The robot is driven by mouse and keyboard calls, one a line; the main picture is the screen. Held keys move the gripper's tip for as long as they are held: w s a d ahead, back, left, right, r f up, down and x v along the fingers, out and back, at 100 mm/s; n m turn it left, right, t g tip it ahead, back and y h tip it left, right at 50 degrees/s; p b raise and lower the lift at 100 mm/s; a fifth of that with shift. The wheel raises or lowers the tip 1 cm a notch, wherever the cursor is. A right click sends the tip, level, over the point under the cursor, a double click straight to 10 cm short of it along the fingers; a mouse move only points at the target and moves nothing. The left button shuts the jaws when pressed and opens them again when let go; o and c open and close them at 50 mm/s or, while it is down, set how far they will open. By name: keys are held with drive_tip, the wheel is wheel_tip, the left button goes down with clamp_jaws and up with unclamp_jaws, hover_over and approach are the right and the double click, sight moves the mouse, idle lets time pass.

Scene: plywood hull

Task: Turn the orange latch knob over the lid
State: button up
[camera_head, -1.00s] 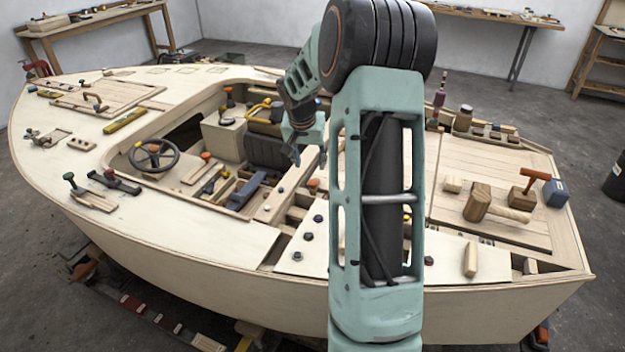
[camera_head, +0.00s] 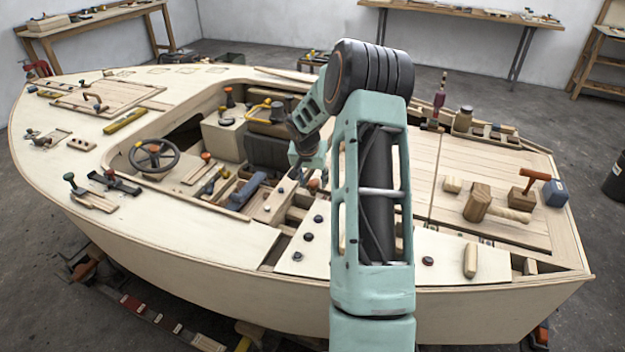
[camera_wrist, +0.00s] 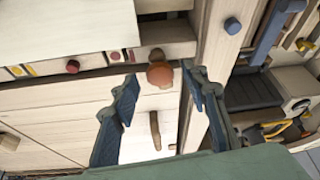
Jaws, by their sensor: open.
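The orange knob (camera_wrist: 160,74) shows in the wrist view as a rounded orange top beside a brown wooden block, on pale wood. My gripper (camera_wrist: 159,80) is open, with one dark blue finger on each side of the knob in the picture. I cannot tell whether either finger touches it. In the head view my gripper (camera_head: 309,180) is low over the boat's middle, and the knob is not clear there. A pale planked panel (camera_wrist: 60,118), possibly the lid, lies to the left in the wrist view. Which way the latch points is unclear.
A brown peg (camera_wrist: 155,130) stands below the knob in the wrist view.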

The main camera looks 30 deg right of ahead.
drive_tip(key=shift+c, duration=0.3)
clamp_jaws()
drive_tip(key=shift+w+f+m+b, duration=0.1)
drive_tip(key=shift+f+m+b, duration=0.25)
drive_tip(key=shift+b, duration=0.85)
drive_tip(key=shift+a+r+m+h+b, duration=0.15)
drive_tip(key=shift+m+h+b, duration=0.15)
drive_tip(key=shift+m+b, duration=0.35)
drive_tip(key=shift+r+g, duration=0.15)
drive_tip(key=shift+g, duration=0.15)
drive_tip(key=shift+o, duration=0.3)
unclamp_jaws()
